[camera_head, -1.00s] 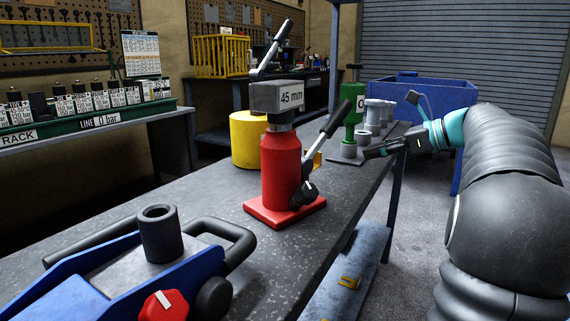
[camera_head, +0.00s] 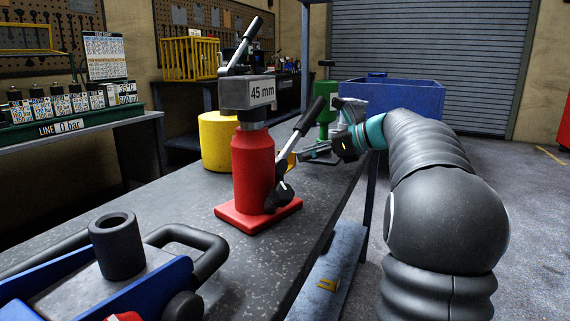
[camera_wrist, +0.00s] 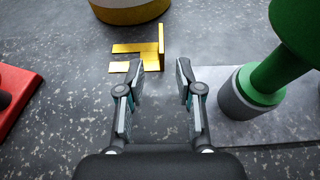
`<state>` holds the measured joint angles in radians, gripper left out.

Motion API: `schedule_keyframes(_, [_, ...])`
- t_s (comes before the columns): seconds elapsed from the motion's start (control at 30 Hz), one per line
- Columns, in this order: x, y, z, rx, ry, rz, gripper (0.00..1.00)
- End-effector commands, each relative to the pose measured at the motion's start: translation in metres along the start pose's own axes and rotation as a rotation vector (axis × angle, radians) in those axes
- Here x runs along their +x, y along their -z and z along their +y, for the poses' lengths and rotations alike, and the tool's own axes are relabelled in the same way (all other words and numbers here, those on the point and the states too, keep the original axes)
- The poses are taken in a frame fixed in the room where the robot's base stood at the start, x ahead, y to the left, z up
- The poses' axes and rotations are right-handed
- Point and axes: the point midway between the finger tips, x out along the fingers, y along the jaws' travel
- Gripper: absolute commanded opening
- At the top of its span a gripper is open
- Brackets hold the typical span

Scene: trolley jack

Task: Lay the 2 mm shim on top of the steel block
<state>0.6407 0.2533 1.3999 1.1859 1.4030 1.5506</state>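The steel block (camera_head: 236,94), labelled 45 mm, sits on top of the red bottle jack (camera_head: 252,170) on the bench. In the wrist view, flat yellow pieces (camera_wrist: 130,48) lie on the bench beside a thin yellow upright (camera_wrist: 161,45). I cannot tell which is the 2 mm shim, and no marking is readable. A bit of yellow also shows behind the jack's lever in the head view (camera_head: 291,160). My gripper (camera_wrist: 158,68) is open and empty, pointing towards the yellow pieces. In the head view my gripper (camera_head: 306,154) is low, right of the jack.
A green jack (camera_wrist: 268,78) stands on a plate close right of my gripper. A yellow cylinder (camera_head: 219,142) stands behind the red jack, whose lever (camera_head: 303,130) slants up towards my gripper. A blue trolley jack (camera_head: 130,285) fills the near left. A blue bin (camera_head: 400,95) stands behind.

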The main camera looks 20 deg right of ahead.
Motion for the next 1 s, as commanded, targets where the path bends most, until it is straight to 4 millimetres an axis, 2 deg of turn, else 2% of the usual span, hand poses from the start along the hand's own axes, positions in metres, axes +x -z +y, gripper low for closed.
schedule_keyframes(0.27, [0.037, 0.002, -0.002, -0.001, -0.001, 0.0, 0.35])
schedule_keyframes(0.53, [0.041, 0.002, -0.003, 0.0, 0.001, 0.0, 0.35])
schedule_keyframes(0.67, [0.041, 0.002, -0.003, 0.0, 0.001, 0.0, 0.03])
schedule_keyframes(0.7, [0.041, 0.002, -0.003, 0.0, 0.001, 0.0, 0.0])
schedule_keyframes(1.0, [0.041, 0.001, -0.003, 0.0, 0.001, 0.0, 0.0])
